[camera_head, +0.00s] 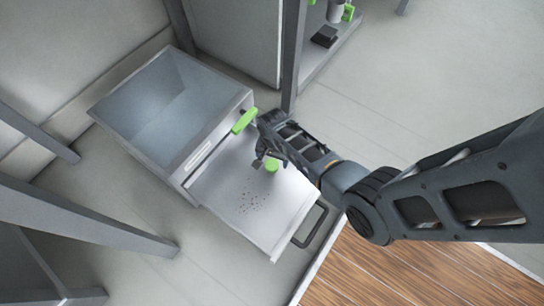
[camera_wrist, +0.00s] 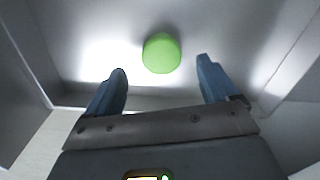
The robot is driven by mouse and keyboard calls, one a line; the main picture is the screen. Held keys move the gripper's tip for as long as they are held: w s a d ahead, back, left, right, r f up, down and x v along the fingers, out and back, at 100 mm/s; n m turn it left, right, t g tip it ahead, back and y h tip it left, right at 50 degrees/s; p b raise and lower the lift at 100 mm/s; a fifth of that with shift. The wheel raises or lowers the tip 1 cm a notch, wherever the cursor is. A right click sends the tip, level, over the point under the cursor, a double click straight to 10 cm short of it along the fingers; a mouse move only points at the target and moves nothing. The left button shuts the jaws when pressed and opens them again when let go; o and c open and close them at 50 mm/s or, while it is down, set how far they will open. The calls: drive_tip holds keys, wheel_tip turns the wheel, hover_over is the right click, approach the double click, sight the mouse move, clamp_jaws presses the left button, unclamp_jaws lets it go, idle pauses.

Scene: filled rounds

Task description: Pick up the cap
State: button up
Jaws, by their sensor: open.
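The cap is most likely the round green thing (camera_wrist: 161,53) in the wrist view, lying on a pale grey surface. In the head view it shows as a small green spot (camera_head: 272,165) beside my gripper (camera_head: 263,160), on the opened flat door or shelf of a grey box (camera_head: 235,205). My gripper (camera_wrist: 160,85) is open in the wrist view, with one blue finger to each side. The cap sits beyond the fingertips, roughly centred between them, and nothing is held. I cannot tell the exact height of the fingers above the surface.
The grey box (camera_head: 101,111) has a glassy top and a green bar (camera_head: 243,120) at its edge. Dark specks (camera_head: 250,203) lie on the open panel, which has a dark handle (camera_head: 311,225). Grey posts stand nearby. A shelf with small items (camera_head: 325,37) is at the top.

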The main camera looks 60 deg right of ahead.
sight(273, 163)
wheel_tip(273, 163, down, 4)
drive_tip(key=shift+w+d+r+b, duration=0.1)
drive_tip(key=shift+d+b, duration=0.05)
drive_tip(key=shift+b, duration=0.9)
drive_tip(key=c, duration=1.1)
wheel_tip(273, 163, up, 4)
drive_tip(key=p, duration=0.3)
drive_tip(key=shift+r, duration=0.25)
drive_tip(key=s+d+r+p, duration=0.2)
drive_tip(key=s, duration=0.1)
drive_tip(key=s+d+r+p, duration=0.1)
drive_tip(key=s+d+r, duration=0.1)
drive_tip(key=d, duration=0.1)
drive_tip(key=s+d+r+p, duration=0.2)
drive_tip(key=s, duration=0.1)
drive_tip(key=shift+s+d+r+p, duration=0.3)
drive_tip(key=shift+s+d, duration=0.05)
drive_tip(key=shift+d, duration=0.05)
